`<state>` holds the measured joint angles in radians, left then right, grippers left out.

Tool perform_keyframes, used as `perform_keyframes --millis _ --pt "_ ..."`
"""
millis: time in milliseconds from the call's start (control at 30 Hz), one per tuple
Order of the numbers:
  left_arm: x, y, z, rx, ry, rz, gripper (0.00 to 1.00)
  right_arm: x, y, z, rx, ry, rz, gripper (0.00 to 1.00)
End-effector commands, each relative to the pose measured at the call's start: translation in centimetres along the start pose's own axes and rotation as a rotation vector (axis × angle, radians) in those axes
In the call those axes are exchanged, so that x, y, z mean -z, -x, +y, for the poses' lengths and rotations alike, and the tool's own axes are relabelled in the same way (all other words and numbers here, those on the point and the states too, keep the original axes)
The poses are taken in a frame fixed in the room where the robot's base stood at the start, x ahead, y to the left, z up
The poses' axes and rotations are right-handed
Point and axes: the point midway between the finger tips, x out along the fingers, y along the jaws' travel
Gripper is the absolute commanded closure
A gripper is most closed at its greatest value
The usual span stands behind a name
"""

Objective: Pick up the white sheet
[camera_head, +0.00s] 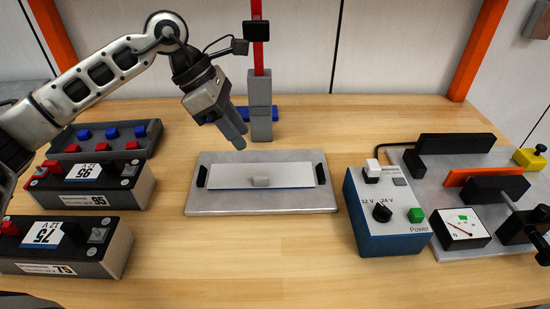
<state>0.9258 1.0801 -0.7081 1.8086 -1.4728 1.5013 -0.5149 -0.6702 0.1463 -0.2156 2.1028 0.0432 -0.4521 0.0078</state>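The white sheet (225,177) lies flat on a grey plate (260,207) in the middle of the table. A black handle stands at each end of the plate. My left gripper (236,124) hangs above and behind the plate, apart from the sheet, with its fingers pointing down and to the right. Nothing shows in it; its finger gap is hard to make out from this side. My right gripper is not seen.
Batteries (92,188) and a grey tray of red and blue caps (105,151) stand at the left. A grey post with a red bar (261,110) stands behind the plate. A blue power box (388,225) and a test fixture (465,190) stand at the right. The front middle is clear.

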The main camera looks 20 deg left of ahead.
Motion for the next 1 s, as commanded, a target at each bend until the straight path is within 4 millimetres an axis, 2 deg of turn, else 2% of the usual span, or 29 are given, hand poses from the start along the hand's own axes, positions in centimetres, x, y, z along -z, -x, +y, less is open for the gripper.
perform_keyframes --millis 67,167,267,600,867,1000 --pt "1.4 1.6 1.1 -0.052 -0.010 0.071 0.65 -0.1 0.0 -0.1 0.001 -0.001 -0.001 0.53" --pt "2.2 2.0 1.5 -0.075 -0.015 0.111 0.65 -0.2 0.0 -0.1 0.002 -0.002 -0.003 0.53" --pt "2.5 0.6 1.6 -0.075 -0.015 0.120 0.65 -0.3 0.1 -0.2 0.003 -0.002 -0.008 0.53" --pt "3.1 -6.3 2.1 -0.073 -0.014 0.114 0.65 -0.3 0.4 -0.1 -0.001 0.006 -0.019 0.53" --pt "3.3 -8.4 2.2 -0.075 -0.015 0.113 0.65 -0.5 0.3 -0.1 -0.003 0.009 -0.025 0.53" --pt "3.5 -10.2 2.1 -0.072 -0.014 0.113 0.65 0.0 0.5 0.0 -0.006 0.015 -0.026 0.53"
